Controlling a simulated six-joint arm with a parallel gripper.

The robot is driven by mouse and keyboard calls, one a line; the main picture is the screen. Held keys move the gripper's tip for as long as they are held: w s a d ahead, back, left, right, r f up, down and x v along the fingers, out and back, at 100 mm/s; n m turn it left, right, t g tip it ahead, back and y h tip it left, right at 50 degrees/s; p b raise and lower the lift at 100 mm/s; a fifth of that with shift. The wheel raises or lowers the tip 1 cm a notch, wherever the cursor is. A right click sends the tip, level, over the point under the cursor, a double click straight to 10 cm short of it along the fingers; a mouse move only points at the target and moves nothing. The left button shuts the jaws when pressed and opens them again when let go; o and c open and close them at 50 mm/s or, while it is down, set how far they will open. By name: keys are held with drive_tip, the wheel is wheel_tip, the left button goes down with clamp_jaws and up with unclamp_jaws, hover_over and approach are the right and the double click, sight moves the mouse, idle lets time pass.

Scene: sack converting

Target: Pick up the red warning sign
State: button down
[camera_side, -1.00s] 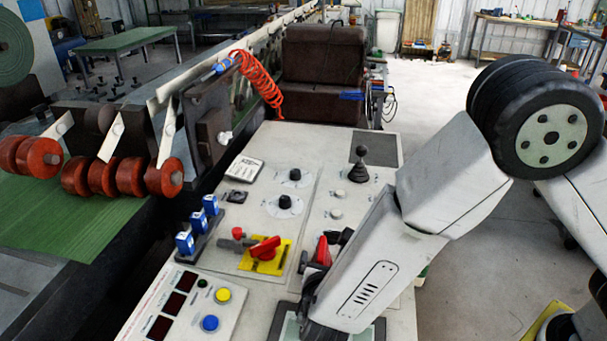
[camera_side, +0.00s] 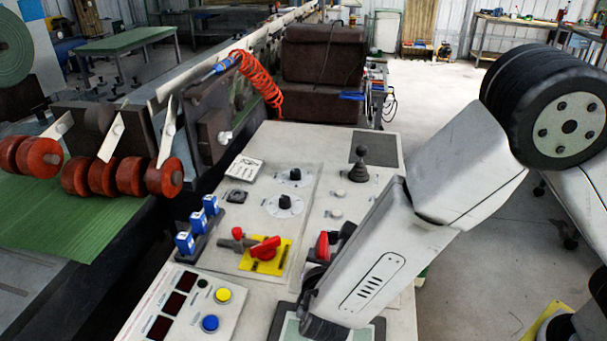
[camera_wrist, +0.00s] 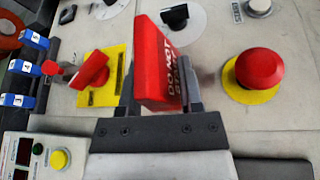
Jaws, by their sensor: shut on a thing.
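The red warning sign (camera_wrist: 155,62) with white lettering is between the two fingers of my gripper (camera_wrist: 158,95) in the wrist view. My gripper is shut on it. In the side view the sign (camera_side: 322,246) shows as a small red piece at the dark fingers, above the control panel; the arm hides part of it. I cannot tell its exact height above the panel.
A red rotary handle on a yellow plate (camera_side: 264,254) lies left of the gripper. A red mushroom button (camera_wrist: 260,68) is right of it. Blue switches (camera_side: 197,225), black knobs and a joystick (camera_side: 359,168) also stand on the panel (camera_side: 300,150).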

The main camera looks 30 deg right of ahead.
drive_tip(key=s+d+r, duration=0.5)
drive_tip(key=s+r, duration=0.6)
drive_tip(key=s, duration=0.2)
drive_tip(key=shift+r, duration=0.35)
idle(0.6)
